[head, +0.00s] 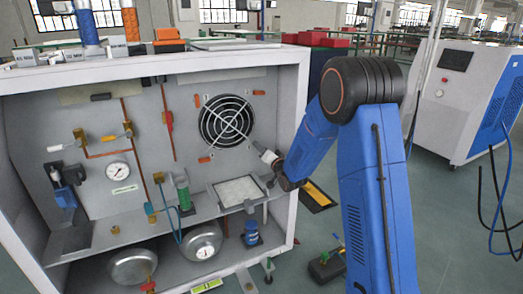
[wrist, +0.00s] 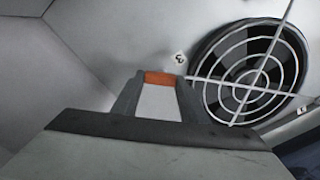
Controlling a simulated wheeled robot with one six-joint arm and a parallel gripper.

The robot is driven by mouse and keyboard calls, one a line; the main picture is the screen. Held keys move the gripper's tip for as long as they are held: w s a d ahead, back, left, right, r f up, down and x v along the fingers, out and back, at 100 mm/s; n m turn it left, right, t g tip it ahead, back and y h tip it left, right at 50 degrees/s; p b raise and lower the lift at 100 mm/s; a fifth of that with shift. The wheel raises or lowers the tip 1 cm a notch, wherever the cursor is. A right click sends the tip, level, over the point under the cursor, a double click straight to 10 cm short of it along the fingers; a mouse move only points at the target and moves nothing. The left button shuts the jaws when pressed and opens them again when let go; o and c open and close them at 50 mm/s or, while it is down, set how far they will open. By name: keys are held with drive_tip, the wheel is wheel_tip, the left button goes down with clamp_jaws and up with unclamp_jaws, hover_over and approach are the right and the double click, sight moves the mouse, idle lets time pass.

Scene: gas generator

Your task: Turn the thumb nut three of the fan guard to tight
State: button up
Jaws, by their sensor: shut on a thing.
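The fan guard (head: 226,121) is a round white wire grille over a dark fan on the cabinet's back panel. My gripper (head: 266,156) is at its lower right in the head view, where it hides the nut there. In the wrist view, my gripper (wrist: 158,96) is shut on an orange thumb nut (wrist: 160,77), with only the nut's edge showing between the fingers. A small tag (wrist: 180,57) beside it seems to read 3. The fan guard (wrist: 247,78) shows to the right of the fingers. The nut's angle cannot be told.
Other orange thumb nuts sit at the guard's upper left (head: 197,101), upper right (head: 259,93) and lower left (head: 204,160). A shelf (head: 150,236) with a white tray (head: 238,192) lies below my gripper. The cabinet's right wall (head: 297,130) is close to my arm.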

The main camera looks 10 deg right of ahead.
drive_tip(key=shift+d+f+m, duration=0.1)
drive_tip(key=shift+f+m, duration=0.05)
drive_tip(key=shift+m, duration=2.1)
drive_tip(key=shift+f+m, duration=0.1)
drive_tip(key=shift+m, duration=2.15)
drive_tip(key=o, duration=1)
drive_tip(key=shift+o, duration=0.2)
drive_tip(key=shift+s, duration=0.1)
drive_tip(key=v, duration=1.7)
